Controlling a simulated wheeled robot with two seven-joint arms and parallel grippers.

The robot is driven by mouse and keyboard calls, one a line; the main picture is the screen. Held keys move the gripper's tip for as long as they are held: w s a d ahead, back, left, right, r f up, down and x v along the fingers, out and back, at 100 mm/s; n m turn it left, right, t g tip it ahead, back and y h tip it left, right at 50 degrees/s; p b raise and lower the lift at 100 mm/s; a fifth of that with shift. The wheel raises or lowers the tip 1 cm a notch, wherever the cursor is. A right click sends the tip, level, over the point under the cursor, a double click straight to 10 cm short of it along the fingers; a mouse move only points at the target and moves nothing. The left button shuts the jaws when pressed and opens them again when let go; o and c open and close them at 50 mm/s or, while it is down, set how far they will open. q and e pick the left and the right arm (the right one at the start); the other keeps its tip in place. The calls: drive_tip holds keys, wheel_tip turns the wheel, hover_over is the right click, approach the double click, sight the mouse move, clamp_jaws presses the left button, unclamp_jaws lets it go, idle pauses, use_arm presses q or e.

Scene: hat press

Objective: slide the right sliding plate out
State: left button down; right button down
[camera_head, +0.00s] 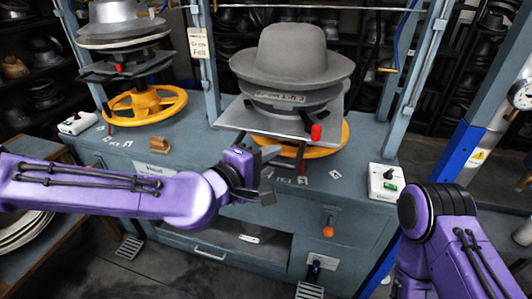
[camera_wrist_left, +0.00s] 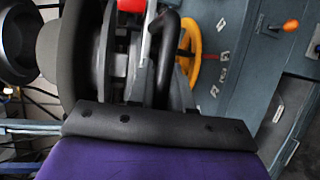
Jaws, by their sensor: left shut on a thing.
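The right sliding plate (camera_head: 270,124) is a flat grey metal plate on the right press, below a grey hat (camera_head: 290,55) and its form. A red knob (camera_head: 316,132) is at its front right; red also shows at the top of the left wrist view.
A yellow handwheel (camera_head: 330,140) sits beneath the plate. The left press has a hat stack (camera_head: 118,22) and another yellow wheel (camera_head: 145,104). A white switch box (camera_head: 386,182) stands on the bench at right. Blue-grey posts flank the right press.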

use_arm(q)
drive_tip(key=shift+s+f, duration=0.15)
drive_tip(key=shift+s, duration=0.1)
drive_tip(key=c, duration=1.1)
unclamp_jaws()
drive_tip(key=shift+s+a, duration=0.1)
drive_tip(key=shift+s, duration=0.05)
